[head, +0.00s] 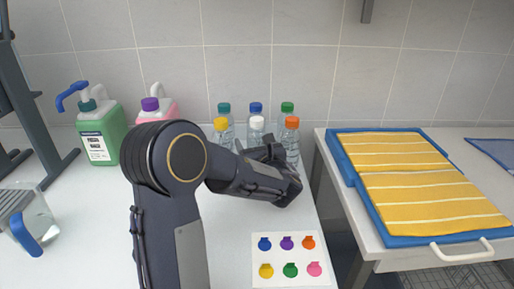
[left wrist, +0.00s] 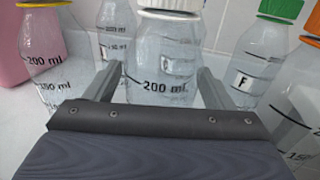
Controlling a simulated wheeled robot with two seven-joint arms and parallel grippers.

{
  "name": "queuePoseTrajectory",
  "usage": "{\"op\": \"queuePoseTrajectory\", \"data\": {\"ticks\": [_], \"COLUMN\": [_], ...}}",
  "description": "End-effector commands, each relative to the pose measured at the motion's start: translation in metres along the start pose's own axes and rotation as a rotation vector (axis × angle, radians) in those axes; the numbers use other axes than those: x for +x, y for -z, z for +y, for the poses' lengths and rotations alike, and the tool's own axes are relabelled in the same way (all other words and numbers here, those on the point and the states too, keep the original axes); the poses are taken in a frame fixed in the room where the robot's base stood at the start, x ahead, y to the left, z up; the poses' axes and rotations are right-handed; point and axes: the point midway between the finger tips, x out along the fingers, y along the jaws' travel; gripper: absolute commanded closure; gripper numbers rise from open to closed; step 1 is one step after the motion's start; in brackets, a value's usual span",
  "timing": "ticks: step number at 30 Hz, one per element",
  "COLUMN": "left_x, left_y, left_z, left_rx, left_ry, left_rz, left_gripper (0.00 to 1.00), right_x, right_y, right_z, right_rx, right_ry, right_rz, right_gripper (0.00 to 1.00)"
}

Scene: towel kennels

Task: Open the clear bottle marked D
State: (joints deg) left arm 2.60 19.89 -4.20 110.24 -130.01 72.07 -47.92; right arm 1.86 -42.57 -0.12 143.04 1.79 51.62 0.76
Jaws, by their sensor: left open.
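Several clear bottles with coloured caps stand in two rows by the wall. The front row has the yellow-capped bottle (head: 221,125), the white-capped bottle (head: 257,124) and the orange-capped bottle (head: 292,124). Behind are the teal-capped (head: 224,108), blue-capped (head: 256,108) and green-capped bottle (head: 287,108). The green-capped one is marked F in the left wrist view (left wrist: 255,75). No letter D is readable; the white-capped bottle's visible side shows "200 ml" (left wrist: 165,65). My left gripper (left wrist: 160,80) is open, its fingers on either side of the white-capped bottle, below its cap. My right gripper is out of view.
A card with six coloured cap pictures (head: 289,272) lies at the front right. A green jug (head: 103,135), a pink jug (head: 160,110) and a clear pitcher (head: 38,215) stand left. Yellow towels (head: 420,175) lie on a blue tray on the separate right table.

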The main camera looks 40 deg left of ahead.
Motion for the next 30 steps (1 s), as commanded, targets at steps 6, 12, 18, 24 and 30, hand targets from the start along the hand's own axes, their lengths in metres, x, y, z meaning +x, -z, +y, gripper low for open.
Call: {"op": "queuePoseTrajectory", "data": {"ticks": [6,12,18,24,30], "left_x": [0.0,-0.001,-0.001,0.0,-0.007], "left_y": [0.0,0.0,-0.001,-0.013,-0.043], "left_z": [0.0,0.0,0.0,0.0,0.002], "left_rx": [0.0,0.0,0.0,-0.002,-0.004], "left_ry": [0.0,0.0,0.0,0.0,0.002], "left_rz": [0.0,0.0,-0.001,-0.003,-0.003], "left_gripper": [0.48,0.72,0.72,0.72,0.72], "right_x": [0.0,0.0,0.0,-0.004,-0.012], "right_y": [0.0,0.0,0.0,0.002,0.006], "right_z": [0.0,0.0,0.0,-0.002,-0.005], "right_rx": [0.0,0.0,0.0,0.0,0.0], "right_ry": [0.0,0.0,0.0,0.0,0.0], "right_rz": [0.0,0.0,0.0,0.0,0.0], "right_gripper": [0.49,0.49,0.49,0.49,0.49]}}
